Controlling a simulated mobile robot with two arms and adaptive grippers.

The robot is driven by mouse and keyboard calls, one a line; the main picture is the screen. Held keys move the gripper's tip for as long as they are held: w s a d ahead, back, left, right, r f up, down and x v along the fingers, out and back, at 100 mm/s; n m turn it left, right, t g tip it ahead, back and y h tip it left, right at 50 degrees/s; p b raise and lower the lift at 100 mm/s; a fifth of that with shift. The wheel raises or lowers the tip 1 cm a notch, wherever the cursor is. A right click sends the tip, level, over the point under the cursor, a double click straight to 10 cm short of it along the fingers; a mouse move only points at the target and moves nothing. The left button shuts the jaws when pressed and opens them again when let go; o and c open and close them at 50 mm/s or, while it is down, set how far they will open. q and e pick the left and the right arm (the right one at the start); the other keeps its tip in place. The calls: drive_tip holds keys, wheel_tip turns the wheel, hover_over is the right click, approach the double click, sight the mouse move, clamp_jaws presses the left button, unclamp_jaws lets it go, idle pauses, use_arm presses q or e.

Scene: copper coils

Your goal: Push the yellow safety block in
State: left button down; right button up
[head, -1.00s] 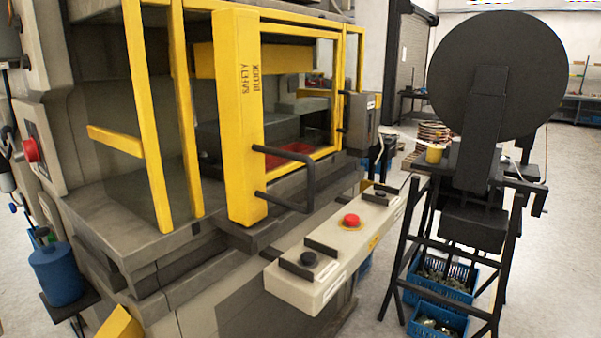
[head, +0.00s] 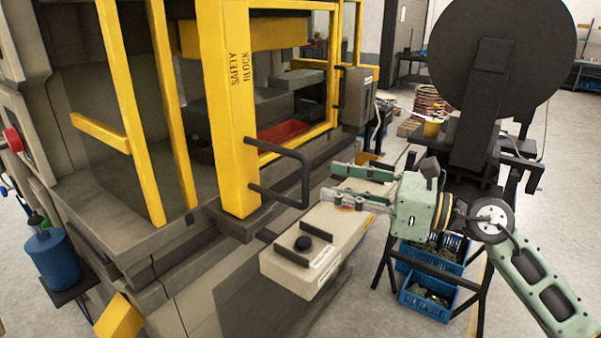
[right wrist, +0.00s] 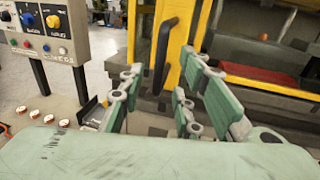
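The yellow safety block (head: 232,120), a tall upright bar marked SAFETY BLOCK, stands at the front of the press in the head view. A black bent handle (head: 302,178) sticks out from its lower side towards the right. My right gripper (head: 328,183) is open and empty, its green fingers pointing left, just right of the handle. In the right wrist view the handle (right wrist: 165,42) and yellow block (right wrist: 181,50) show ahead, between and beyond the spread fingers (right wrist: 165,95). I cannot tell whether they touch the handle. My left gripper is out of view.
A pale control box (head: 305,268) with a black button lies under my right gripper, which hides part of it. A black reel stand (head: 455,90) is at the right, with blue crates (head: 428,303) below. A blue container (head: 52,258) is at lower left.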

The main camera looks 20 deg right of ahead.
sight(305, 201)
drive_tip(key=p+x, duration=0.3)
drive_tip(key=x, duration=0.3)
drive_tip(key=shift+w+a+r, duration=0.15)
drive_tip(key=shift+r, duration=0.05)
drive_tip(key=shift+w+a+f+p, duration=0.15)
drive_tip(key=shift+w+a+p, duration=0.1)
drive_tip(key=shift+a+p, duration=0.15)
drive_tip(key=shift+d, duration=0.1)
drive_tip(key=shift+c, duration=0.2)
drive_tip(key=shift+f, duration=0.1)
clamp_jaws()
